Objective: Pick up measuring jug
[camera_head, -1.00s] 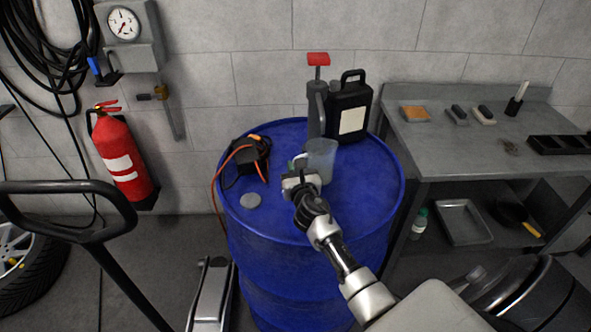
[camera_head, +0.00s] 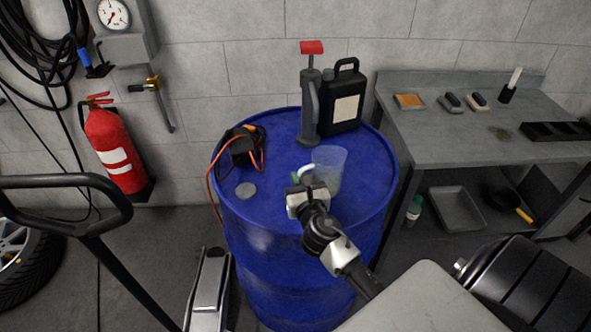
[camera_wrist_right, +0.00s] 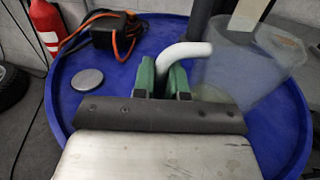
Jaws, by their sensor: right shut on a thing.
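The measuring jug (camera_head: 331,167) is a clear, faintly grey-green cup with a white handle (camera_wrist_right: 186,50). It is over the front right part of the blue drum's top (camera_head: 272,215) and looks slightly tilted. In the head view my right gripper (camera_head: 305,187) is at the jug's near left side. In the right wrist view its green fingertips (camera_wrist_right: 163,78) are shut on the white handle, with the clear jug body (camera_wrist_right: 245,70) to the right. I cannot tell whether the jug's base touches the drum. My left gripper is not in view.
A grey hand pump (camera_head: 309,110) and a black canister (camera_head: 345,103) stand behind the jug. A black device with orange cable (camera_head: 240,150) and a grey disc (camera_head: 245,190) lie left on the drum. A grey workbench (camera_head: 440,145) is at right.

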